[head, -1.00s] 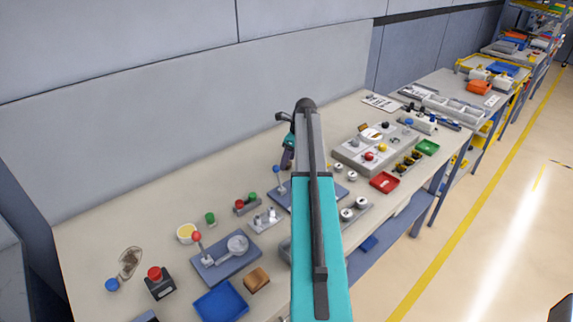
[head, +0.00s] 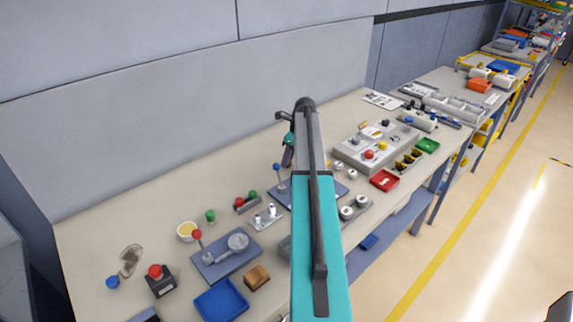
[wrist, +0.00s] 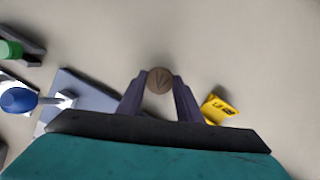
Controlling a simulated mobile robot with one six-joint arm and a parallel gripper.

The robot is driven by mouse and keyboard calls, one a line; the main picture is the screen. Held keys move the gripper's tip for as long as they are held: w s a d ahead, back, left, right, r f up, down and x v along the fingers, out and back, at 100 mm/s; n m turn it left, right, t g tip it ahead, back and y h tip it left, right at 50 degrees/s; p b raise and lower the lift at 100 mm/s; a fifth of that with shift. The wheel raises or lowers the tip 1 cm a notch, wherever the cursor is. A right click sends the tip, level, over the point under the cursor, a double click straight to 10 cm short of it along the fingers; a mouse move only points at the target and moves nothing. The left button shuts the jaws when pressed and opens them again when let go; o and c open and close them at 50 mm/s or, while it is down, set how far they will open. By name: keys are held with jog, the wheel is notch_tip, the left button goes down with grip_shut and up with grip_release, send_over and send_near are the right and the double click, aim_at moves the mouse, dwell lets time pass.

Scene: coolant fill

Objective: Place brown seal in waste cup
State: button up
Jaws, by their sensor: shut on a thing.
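The brown seal (wrist: 160,80), a small round disc with dark marks on its face, is between the fingertips of my gripper (wrist: 160,88) in the wrist view. The fingers are shut on it, and it shows above the pale bench top. In the head view my gripper (head: 288,157) is small, dark and partly hidden by my arm, and the seal cannot be made out there. I cannot identify the waste cup for certain in either view. A small yellow object (wrist: 219,108) lies to the right of the fingers in the wrist view.
A blue-knobbed lever (wrist: 18,100) and a green-topped part (wrist: 10,48) are at the left of the wrist view. On the bench stand a blue tray (head: 221,301), a red tray (head: 384,181), a green tray (head: 428,146) and a grey control unit (head: 350,156). Bench near the back wall is clear.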

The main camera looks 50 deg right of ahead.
jog(key=shift+r, duration=0.2)
jog(key=shift+c, duration=0.5)
notch_tip(320, 180, up, 10)
jog(key=b, duration=0.3)
jog(key=shift+f, duration=0.2)
dwell(0.4)
